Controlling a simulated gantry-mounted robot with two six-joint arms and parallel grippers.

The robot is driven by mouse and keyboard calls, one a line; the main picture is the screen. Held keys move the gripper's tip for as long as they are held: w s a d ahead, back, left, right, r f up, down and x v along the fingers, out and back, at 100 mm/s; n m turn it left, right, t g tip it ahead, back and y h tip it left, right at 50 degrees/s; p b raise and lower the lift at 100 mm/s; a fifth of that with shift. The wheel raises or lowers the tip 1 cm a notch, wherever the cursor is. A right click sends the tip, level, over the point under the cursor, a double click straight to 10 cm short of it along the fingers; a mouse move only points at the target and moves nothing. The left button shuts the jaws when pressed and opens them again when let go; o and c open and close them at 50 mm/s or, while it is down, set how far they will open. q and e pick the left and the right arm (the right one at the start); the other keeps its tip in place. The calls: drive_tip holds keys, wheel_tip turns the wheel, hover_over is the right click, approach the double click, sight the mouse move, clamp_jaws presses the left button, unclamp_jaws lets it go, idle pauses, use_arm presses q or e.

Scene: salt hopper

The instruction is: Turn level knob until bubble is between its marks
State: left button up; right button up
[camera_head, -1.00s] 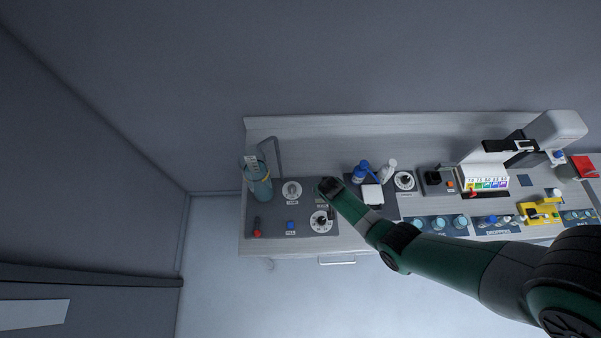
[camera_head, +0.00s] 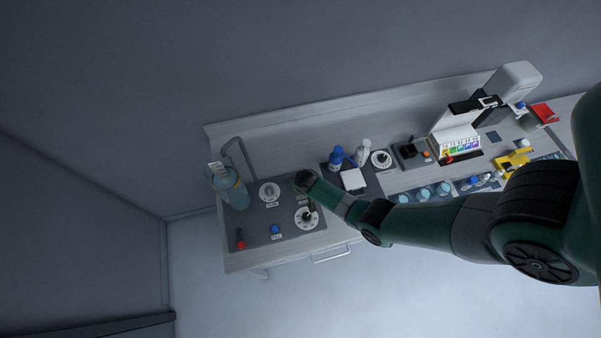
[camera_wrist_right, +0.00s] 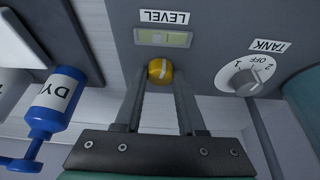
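The level knob (camera_wrist_right: 160,71) is a small yellow knob with a white line, seen in the right wrist view below the LEVEL label (camera_wrist_right: 165,17). The level vial (camera_wrist_right: 163,38) is a pale green window between label and knob; I cannot make out the bubble or its marks. My right gripper (camera_wrist_right: 161,80) has its two fingers close on either side of the knob, seemingly shut on it. In the head view my right gripper (camera_head: 304,182) is over the dark panel (camera_head: 257,222) and hides the level knob. My left gripper is not in view.
The tank knob (camera_wrist_right: 246,76) is right of the level knob in the wrist view. A blue DYE bottle (camera_wrist_right: 60,97) is at left. In the head view a blue-green vessel (camera_head: 232,190), a blue button (camera_head: 275,229) and a dial (camera_head: 306,216) are around the gripper.

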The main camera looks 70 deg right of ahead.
clamp_jaws()
drive_tip(key=shift+w+m+g, duration=0.1)
drive_tip(key=shift+m+g, duration=0.4)
drive_tip(key=shift+m, duration=0.8)
drive_tip(key=o, duration=0.6)
unclamp_jaws()
